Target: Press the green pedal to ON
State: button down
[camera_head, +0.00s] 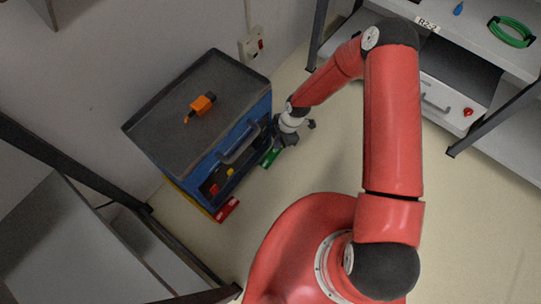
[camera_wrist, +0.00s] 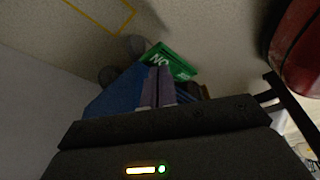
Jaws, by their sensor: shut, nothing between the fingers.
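The green pedal (camera_head: 271,158) sticks out low at the right end of the blue cart (camera_head: 256,115), just above the floor. In the wrist view the green pedal (camera_wrist: 180,66) shows white lettering, upside down, that reads ON. My gripper (camera_head: 277,146) is low beside the cart, by the pedal. In the wrist view my gripper's fingers (camera_wrist: 159,72) are together and empty. Their tips overlap the pedal's edge in the picture; I cannot tell whether they touch it. A red pedal (camera_head: 228,209) sticks out at the cart's other end.
The cart has a dark top tray (camera_head: 168,92) with an orange tool (camera_head: 201,104) on it and a grey handle (camera_head: 239,145) on its front. A shelf (camera_head: 491,52) stands at the upper right, and a dark-framed rack (camera_head: 60,240) at the lower left. Open floor (camera_head: 455,220) lies to the right.

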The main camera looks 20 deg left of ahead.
jog(key=shift+f+b, duration=0.8)
jog(key=shift+f, duration=0.15)
dwell(0.4)
jog(key=shift+r+p, duration=1.9)
jog(key=shift+r, duration=1.65)
jog(key=shift+w+d+r, duration=0.1)
jog(key=shift+w+r, duration=0.05)
jog(key=w+d+r+m+t+h, duration=0.2)
jog(key=d+r+m, duration=0.45)
jog(key=r, duration=0.75)
jog(key=w+d+r+m+t+h, duration=0.15)
jog(key=d+r+m, duration=0.25)
jog(key=d+r, duration=0.7)
jog(key=s+d+r+m+t, duration=0.2)
jog(key=s+d+r+m, duration=0.2)
jog(key=s+r+m, duration=0.3)
jog(key=s+d+r+m+t, duration=0.2)
jog(key=s+d+r+m, duration=0.2)
jog(key=s+r+m, duration=0.4)
jog(key=s+r+y, duration=0.1)
jog(key=s+r, duration=0.2)
jog(key=r, duration=0.2)
jog(key=shift+s, duration=0.4)
